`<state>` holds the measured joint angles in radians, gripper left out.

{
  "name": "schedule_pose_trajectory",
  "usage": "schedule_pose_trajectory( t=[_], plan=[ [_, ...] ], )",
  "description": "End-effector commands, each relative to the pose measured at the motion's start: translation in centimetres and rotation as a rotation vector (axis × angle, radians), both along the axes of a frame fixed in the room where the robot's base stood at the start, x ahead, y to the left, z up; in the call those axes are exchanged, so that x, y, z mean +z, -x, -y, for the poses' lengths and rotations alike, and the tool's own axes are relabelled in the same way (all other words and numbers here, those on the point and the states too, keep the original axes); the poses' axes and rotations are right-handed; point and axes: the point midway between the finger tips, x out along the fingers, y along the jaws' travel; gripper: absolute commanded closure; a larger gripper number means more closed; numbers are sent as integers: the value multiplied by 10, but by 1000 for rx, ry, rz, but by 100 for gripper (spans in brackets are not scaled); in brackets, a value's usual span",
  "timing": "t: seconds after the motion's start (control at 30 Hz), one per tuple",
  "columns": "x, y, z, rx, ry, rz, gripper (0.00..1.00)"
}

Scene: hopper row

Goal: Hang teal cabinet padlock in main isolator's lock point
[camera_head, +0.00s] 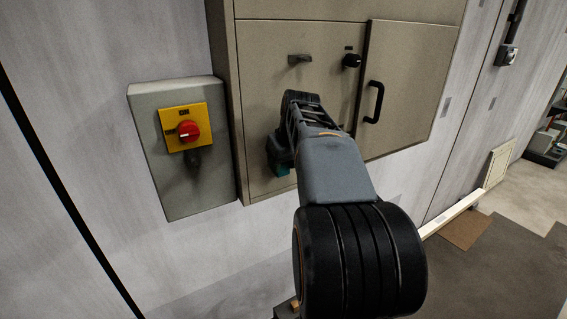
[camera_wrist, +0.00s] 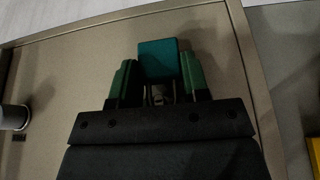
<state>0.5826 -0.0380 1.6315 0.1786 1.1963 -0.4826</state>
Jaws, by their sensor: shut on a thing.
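The teal padlock (camera_wrist: 158,60) is between the two green-padded fingers of my gripper (camera_wrist: 157,78) in the wrist view. My gripper is shut on it. In the head view a bit of the teal padlock (camera_head: 281,170) shows below my gripper (camera_head: 279,155), in front of the beige cabinet; my arm hides the rest. The main isolator (camera_head: 188,130) is a red rotary switch on a yellow plate, on a grey box to the left of my gripper. A dark part sits just under the red knob; its lock point is too small to make out.
The beige cabinet (camera_head: 262,60) stands out from the wall right of the grey isolator box (camera_head: 160,165). It has a small lever (camera_head: 299,59), a black knob (camera_head: 351,61) and a black door handle (camera_head: 375,102). The space in front of the isolator is clear.

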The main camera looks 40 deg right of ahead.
Motion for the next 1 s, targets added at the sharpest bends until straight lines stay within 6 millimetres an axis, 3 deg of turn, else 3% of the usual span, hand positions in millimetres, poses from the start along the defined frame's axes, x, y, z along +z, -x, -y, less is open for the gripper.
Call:
schedule_pose_trajectory(
  t=[0.17,0.2,0.47,0.5,0.77,1.0],
  plan=[
    [0,0,0,0,0,0,82],
    [0,0,0,0,0,0,62],
    [0,0,0,0,0,1,86],
    [0,0,0,0,0,1,54],
    [0,0,0,0,0,1,29],
    [0,0,0,0,0,0,28]
  ],
)
